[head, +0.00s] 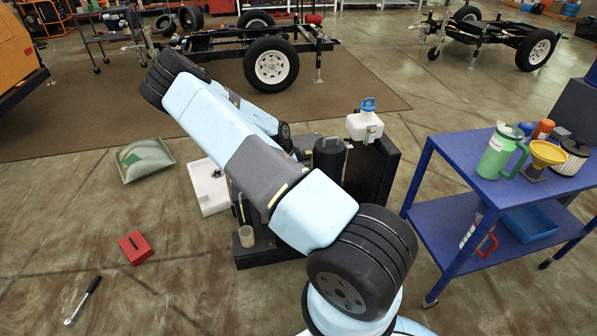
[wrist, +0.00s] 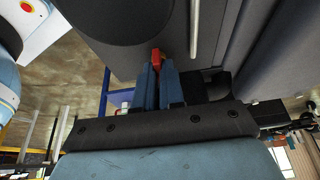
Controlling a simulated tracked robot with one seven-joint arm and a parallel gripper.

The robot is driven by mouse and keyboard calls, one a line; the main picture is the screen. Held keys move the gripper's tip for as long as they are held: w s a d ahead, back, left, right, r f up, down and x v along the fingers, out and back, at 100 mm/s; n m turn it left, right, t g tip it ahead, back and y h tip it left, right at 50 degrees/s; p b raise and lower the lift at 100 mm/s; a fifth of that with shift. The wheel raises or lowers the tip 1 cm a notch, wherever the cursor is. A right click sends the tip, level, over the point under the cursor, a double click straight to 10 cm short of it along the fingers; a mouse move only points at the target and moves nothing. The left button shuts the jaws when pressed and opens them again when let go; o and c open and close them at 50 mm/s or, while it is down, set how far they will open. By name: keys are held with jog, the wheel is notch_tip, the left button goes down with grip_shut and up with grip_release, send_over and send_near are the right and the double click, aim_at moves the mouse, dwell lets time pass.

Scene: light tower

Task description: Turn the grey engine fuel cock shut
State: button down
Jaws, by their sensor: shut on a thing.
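In the wrist view, the two blue fingers of my gripper (wrist: 158,75) are closed together on a small red piece, which looks like the lever of the fuel cock (wrist: 156,54). It sits against the dark grey body of the engine (wrist: 125,35). The fingers cover most of the lever, so its angle is hard to tell. In the head view, my arm crosses the dark engine unit (head: 329,158) and hides the cock and my gripper.
A blue cart (head: 465,225) with a green jug (head: 497,152) is at the right. A red box (head: 135,247) and a ratchet (head: 82,300) lie on the floor at left. Trailers stand behind.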

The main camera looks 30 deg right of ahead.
jog(key=shift+s, duration=0.1)
jog(key=c, duration=1.2)
grip_release()
jog(key=shift+c, duration=0.2)
jog(key=v, duration=1.3)
jog(key=shift+a+r, duration=0.15)
jog(key=shift+r, duration=0.1)
